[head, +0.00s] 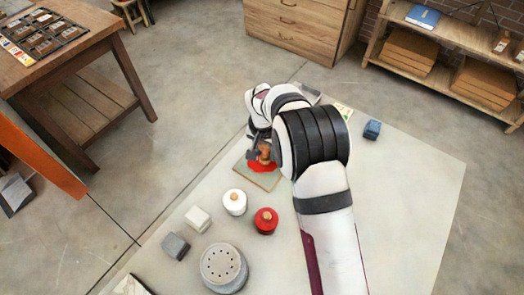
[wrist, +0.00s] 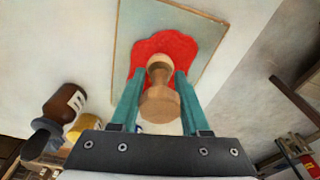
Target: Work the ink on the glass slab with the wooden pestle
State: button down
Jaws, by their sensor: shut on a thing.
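The wooden pestle (head: 265,150) stands on the red ink (head: 263,167) on the glass slab (head: 268,183), at the far left part of the pale work surface. In the wrist view the pestle (wrist: 160,104) sits between the two teal fingers of my gripper (wrist: 155,78), which are shut on it. The red ink (wrist: 190,48) spreads as an uneven patch around the pestle, on the greenish slab (wrist: 160,16). In the head view my gripper (head: 259,150) is partly hidden by my own wrist. The contact under the pestle is hidden.
Near the slab are a white knobbed pot (head: 234,203) and a red one (head: 266,222). Closer are a white block (head: 197,219), a dark grey block (head: 175,246) and a holed grey drum (head: 222,265). A blue item (head: 372,130) lies right. The right side is mostly clear.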

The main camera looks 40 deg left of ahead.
jog(key=shift+w, duration=2.4)
jog(key=shift+s+d, duration=0.2)
jog(key=shift+d, duration=0.45)
jog(key=shift+s, duration=2.75)
jog(key=shift+w, duration=2.7)
jog(key=shift+w+a, duration=0.2)
jog(key=shift+a, duration=0.45)
jog(key=shift+s, duration=3.05)
jog(key=shift+a, duration=0.65)
jog(key=shift+w, duration=3.1)
notch_tip(320, 180, up, 8)
jog(key=shift+d+r, duration=0.1)
jog(key=shift+r, duration=0.05)
